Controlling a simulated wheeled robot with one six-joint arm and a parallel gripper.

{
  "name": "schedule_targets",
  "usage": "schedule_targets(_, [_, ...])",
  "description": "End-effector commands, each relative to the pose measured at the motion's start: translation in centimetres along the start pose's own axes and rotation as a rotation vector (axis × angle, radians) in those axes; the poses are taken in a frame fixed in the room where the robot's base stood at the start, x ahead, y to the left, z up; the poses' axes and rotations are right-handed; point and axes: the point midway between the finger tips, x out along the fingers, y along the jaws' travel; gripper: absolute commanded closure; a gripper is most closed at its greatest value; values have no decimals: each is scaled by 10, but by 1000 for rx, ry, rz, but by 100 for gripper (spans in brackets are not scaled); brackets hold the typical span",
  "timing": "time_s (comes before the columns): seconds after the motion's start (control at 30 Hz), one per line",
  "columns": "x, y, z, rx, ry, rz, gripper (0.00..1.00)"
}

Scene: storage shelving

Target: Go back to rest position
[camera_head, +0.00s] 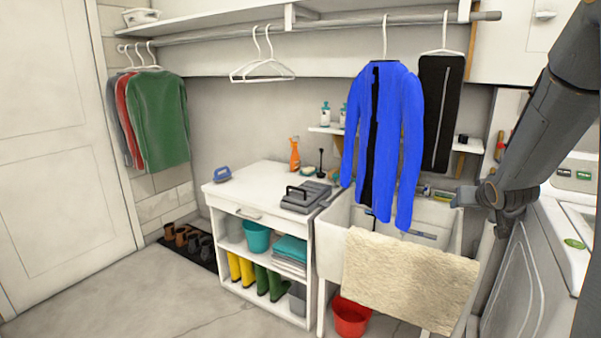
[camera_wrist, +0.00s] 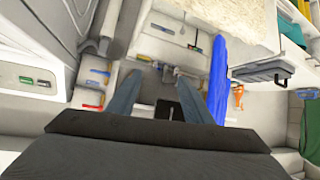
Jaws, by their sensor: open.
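My gripper (camera_head: 466,196) is at the right in the head view, at the end of my dark grey arm. It is in front of the utility sink's right side, left of the white machine. In the wrist view my gripper (camera_wrist: 160,82) shows two fingers spread apart with nothing held between them. The blue jacket (camera_head: 405,125) hangs from the rod, left of my gripper and apart from it. It also shows in the wrist view (camera_wrist: 217,75), right of the fingers.
A white washing machine (camera_head: 530,270) stands close at the right. The sink (camera_head: 333,243) has a beige towel (camera_head: 410,280) over its front. A white cabinet (camera_head: 310,270) stands left of the sink.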

Motion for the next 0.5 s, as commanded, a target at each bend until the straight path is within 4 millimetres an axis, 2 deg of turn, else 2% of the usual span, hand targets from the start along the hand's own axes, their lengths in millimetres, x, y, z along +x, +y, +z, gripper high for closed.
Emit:
schedule_targets(0.03, [-16,-30,20,-14,-73,-9,54])
schedule_targets(0.2, [-73,-98,98,-59,-328,-32,54])
schedule_targets(0.27, [-97,-118,126,-78,-414,-46,54])
schedule_targets(0.4, [-159,-156,188,-128,-610,-85,54])
schedule_targets(0.5, [-202,-175,226,-162,-733,-115,54])
